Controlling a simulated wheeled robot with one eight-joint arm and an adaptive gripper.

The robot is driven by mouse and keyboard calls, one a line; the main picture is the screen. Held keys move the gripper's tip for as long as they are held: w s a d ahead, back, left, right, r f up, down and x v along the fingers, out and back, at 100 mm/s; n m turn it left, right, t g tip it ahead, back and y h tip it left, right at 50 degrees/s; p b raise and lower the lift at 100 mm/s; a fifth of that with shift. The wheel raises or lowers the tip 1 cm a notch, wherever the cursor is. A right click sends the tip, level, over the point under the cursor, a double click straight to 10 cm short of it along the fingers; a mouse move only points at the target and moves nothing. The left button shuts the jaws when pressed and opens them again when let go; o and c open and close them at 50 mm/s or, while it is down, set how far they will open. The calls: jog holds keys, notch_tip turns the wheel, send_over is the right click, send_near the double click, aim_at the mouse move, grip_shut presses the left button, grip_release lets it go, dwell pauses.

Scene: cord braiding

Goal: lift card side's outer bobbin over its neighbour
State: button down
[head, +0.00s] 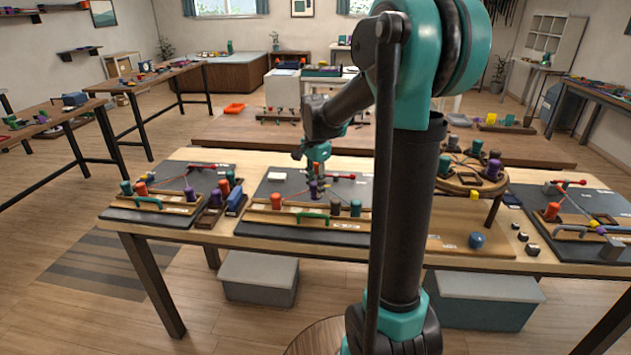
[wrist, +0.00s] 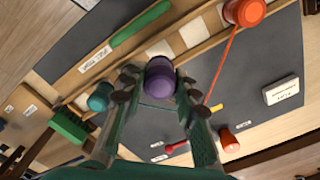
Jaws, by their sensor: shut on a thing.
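My gripper (wrist: 158,98) is shut on a purple bobbin (wrist: 160,77), with one finger on each side of it. In the head view my gripper (head: 316,166) is over the middle board (head: 258,222), with the purple bobbin (head: 314,189) beneath it. An orange bobbin (head: 276,201) stands at the card side of the wooden rail; it also shows in the wrist view (wrist: 245,10), its cord running toward the board's middle. The white card (wrist: 281,90) lies flat on the board. Whether the purple bobbin touches the rail is unclear.
A green bar (head: 307,216) lies along the front of the rail. A red-ended pin (head: 346,177) lies behind the bobbins. Other boards with bobbins stand left and right, and a round wooden stand (head: 450,187) is to the right. A blue ball (head: 477,240) rests on the table.

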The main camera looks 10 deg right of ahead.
aim_at(315, 200)
jog(key=shift+f, duration=2)
jog(key=shift+f, duration=0.8)
jog(key=c, duration=1.1)
grip_release()
notch_tip(315, 200, up, 12)
jog(key=shift+f, duration=0.15)
jog(key=s+d+f+n+t, duration=0.2)
jog(key=s+f+n, duration=0.4)
jog(key=s, duration=0.5)
jog(key=s+d+f+n+t, duration=0.2)
jog(key=s+f+n, duration=0.4)
jog(key=s+f, duration=0.4)
jog(key=shift+s+f+n, duration=0.25)
jog(key=shift+s+n, duration=0.05)
jog(key=shift+s, duration=0.15)
